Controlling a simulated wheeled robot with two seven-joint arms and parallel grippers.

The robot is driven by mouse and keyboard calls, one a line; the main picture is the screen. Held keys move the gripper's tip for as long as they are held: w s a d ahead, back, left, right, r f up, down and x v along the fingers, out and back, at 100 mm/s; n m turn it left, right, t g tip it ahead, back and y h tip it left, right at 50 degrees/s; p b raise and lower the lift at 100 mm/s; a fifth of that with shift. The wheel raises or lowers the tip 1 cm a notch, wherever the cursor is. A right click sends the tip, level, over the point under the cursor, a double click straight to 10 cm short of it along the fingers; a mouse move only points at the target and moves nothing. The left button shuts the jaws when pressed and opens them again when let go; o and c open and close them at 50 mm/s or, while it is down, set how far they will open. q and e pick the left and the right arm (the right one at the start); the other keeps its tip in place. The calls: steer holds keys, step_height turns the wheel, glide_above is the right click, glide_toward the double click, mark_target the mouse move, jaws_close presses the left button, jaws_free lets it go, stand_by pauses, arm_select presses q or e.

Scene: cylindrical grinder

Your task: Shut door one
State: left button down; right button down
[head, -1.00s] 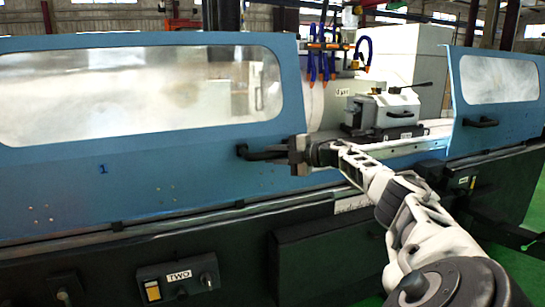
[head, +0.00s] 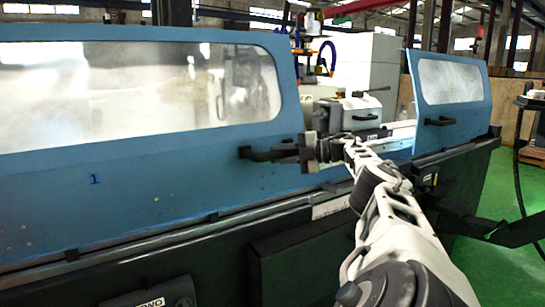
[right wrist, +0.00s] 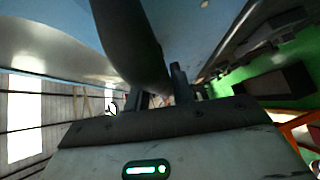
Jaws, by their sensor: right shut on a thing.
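Door one (head: 215,175) is the large blue sliding door at left, with a long window and a "1" on it. Its dark bar handle (head: 262,154) is near its right edge. My right gripper (head: 303,152) is shut on this handle. In the right wrist view the dark handle (right wrist: 130,45) runs down between the fingers (right wrist: 160,90). A gap stands between door one and the other blue door (head: 452,95) at right. My left gripper is not in view.
The grey grinder workhead (head: 352,113) and coolant hoses (head: 327,55) show in the gap. A dark arm bracket (head: 490,228) sticks out at lower right. A panel with a label (head: 150,300) is at lower left. Green floor is open at right.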

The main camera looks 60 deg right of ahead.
steer(key=shift+d+r, duration=0.15)
steer(key=shift+r, duration=0.05)
steer(key=c, duration=1.2)
jaws_free()
steer(key=shift+s, duration=0.1)
steer(key=shift+f, duration=0.15)
steer(key=shift+s, duration=0.1)
